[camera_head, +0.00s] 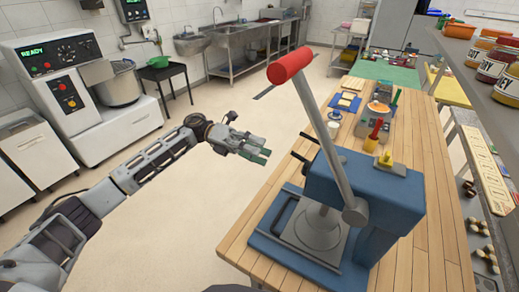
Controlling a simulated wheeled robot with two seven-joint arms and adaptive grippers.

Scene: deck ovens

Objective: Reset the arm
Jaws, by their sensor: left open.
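My left arm comes in from the lower left and reaches toward the middle of the head view. Its gripper (256,148) is open and empty, held in the air over the floor. It is to the left of the wooden table and of the blue press, apart from both. The blue press (365,195) stands on the near part of the table, with its long grey lever raised and tipped left, ending in a red knob (290,65). My right gripper is not in view.
The wooden table (430,240) carries several small tools and containers beyond the press. A shelf with jars (497,62) stands close on the right. A control-panel machine (75,95) and a steel sink (235,40) stand along the walls. The floor (190,225) around my left arm is clear.

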